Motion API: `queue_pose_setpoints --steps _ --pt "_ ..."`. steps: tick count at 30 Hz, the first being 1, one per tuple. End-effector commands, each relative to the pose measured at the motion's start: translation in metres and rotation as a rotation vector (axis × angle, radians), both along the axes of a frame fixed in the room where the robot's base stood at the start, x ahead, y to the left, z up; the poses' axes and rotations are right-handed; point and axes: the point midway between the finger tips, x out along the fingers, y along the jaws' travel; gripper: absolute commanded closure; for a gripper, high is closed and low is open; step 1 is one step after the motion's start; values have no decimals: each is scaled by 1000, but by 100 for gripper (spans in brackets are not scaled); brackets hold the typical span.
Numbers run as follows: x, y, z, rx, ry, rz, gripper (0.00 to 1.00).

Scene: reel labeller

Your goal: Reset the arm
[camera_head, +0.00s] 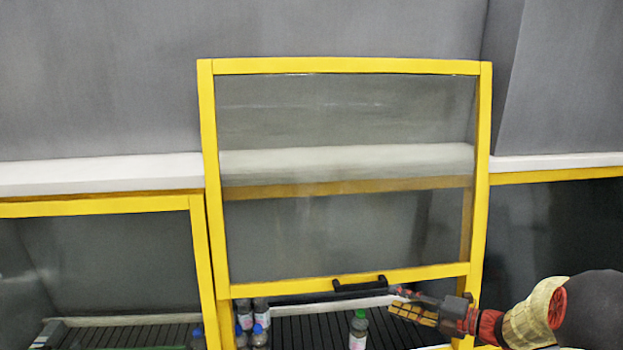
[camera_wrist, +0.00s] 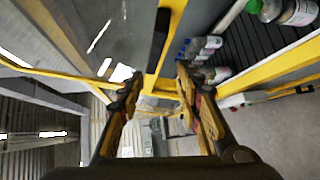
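My gripper (camera_head: 398,299) is at the lower right of the head view, near the right end of the black handle (camera_head: 359,285) on the lower bar of the yellow-framed clear door (camera_head: 345,120). The door is raised, with an opening below it. In the wrist view my gripper (camera_wrist: 158,82) has its two fingers spread apart with nothing clasped between them. The black handle (camera_wrist: 158,45) and yellow frame show beyond the fingertips. I cannot tell whether a finger touches the handle.
Below the door, several bottles with blue caps (camera_head: 258,335) and one with a green cap (camera_head: 359,330) stand on a dark slatted conveyor (camera_head: 305,330). Yellow-framed panels flank the door at left (camera_head: 95,207) and right (camera_head: 560,175). Grey walls rise behind.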

Motion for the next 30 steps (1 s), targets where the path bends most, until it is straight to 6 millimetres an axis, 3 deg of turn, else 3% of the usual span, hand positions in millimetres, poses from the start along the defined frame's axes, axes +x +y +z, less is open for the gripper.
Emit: queue_pose_setpoints --steps 6,11,16,21,27,28,30 --pt "-51 18 -54 -425 -266 280 65" --pt "-106 32 -78 -749 -539 606 65" --pt "-169 46 -106 -1051 -915 1063 65" --pt "-229 48 -135 -1270 -1351 1609 65" --pt "-273 41 -157 -1361 -1736 2151 65" --pt "-278 40 -160 1352 1761 -2200 65" --pt "-288 39 -167 1234 1664 -2121 65"
